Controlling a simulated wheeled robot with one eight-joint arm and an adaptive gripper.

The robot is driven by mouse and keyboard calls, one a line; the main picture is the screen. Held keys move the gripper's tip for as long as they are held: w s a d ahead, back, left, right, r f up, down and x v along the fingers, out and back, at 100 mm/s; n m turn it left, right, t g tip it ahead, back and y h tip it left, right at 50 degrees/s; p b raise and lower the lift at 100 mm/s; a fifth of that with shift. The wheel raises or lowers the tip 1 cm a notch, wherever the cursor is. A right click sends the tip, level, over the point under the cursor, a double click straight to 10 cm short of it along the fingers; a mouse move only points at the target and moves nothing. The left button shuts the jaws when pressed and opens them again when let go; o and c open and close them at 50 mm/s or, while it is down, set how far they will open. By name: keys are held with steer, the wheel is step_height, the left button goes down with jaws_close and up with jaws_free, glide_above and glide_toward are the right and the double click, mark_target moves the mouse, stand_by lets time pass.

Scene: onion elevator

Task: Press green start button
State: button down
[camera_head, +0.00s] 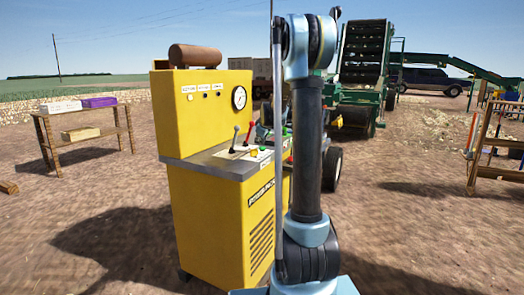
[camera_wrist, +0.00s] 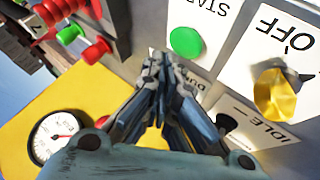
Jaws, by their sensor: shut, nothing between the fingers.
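The green start button (camera_wrist: 187,41) is a round disc on the panel in the wrist view, beside an upside-down label reading "START". My gripper (camera_wrist: 163,62) is shut and empty. Its fingertips appear close to the green button, just left of and below it in the picture; I cannot tell whether they touch the panel. In the head view, the yellow power pack (camera_head: 215,175) carries the control panel on a grey ledge. My arm stands in front of its right part, and the start button cannot be made out clearly there.
A yellow rotary knob (camera_wrist: 275,92) sits by "OFF" at the right of the wrist view. A red knob (camera_wrist: 97,50) and another green knob (camera_wrist: 70,34) are at upper left. A pressure gauge (camera_head: 239,97) is on the upright cabinet. A wooden table (camera_head: 85,131) stands left.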

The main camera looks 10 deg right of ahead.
mark_target(261, 147)
steer(key=shift+f, duration=0.1)
steer(key=shift+f, duration=0.25)
steer(key=shift+f, duration=0.6)
stand_by(1.1)
steer(key=shift+r, duration=1)
steer(key=shift+r, duration=2.5)
